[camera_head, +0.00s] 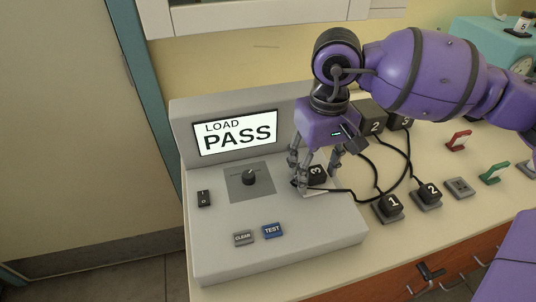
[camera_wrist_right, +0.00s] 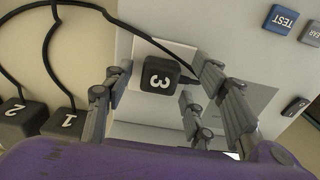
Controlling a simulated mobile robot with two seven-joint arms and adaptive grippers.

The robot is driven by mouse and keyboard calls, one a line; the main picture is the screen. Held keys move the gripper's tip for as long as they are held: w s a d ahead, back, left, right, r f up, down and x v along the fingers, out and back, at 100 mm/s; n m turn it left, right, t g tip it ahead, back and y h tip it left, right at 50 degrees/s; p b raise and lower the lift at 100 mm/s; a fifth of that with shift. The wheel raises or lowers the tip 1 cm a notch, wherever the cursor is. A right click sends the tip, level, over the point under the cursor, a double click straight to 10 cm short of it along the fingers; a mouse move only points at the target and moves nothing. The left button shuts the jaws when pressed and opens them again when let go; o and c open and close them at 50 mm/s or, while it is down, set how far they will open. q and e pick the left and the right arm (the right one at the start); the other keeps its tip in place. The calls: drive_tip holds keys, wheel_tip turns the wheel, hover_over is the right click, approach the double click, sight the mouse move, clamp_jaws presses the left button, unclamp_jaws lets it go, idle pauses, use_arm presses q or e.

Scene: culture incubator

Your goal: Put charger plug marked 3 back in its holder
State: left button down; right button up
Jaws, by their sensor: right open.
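The charger plug marked 3 (camera_head: 317,174) is a black block with a white number and a cable. It sits on the right part of the grey test console (camera_head: 330,248). My right gripper (camera_head: 314,168) is open above it, its fingers on both sides of the plug. In the right wrist view the plug marked 3 (camera_wrist_right: 160,75) shows between the spread fingers (camera_wrist_right: 158,78), with gaps on both sides. A grey holder plate (camera_head: 459,188) with no plug on it lies on the counter, right of plug 2. My left gripper is not in view.
Plug 1 (camera_head: 390,204) and plug 2 (camera_head: 428,192) sit on grey bases, with cables looping near my right gripper. The console screen (camera_head: 236,133) reads LOAD PASS.

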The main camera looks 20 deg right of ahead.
idle(0.5)
clamp_jaws()
idle(0.4)
drive_tip(key=shift+r, duration=0.1)
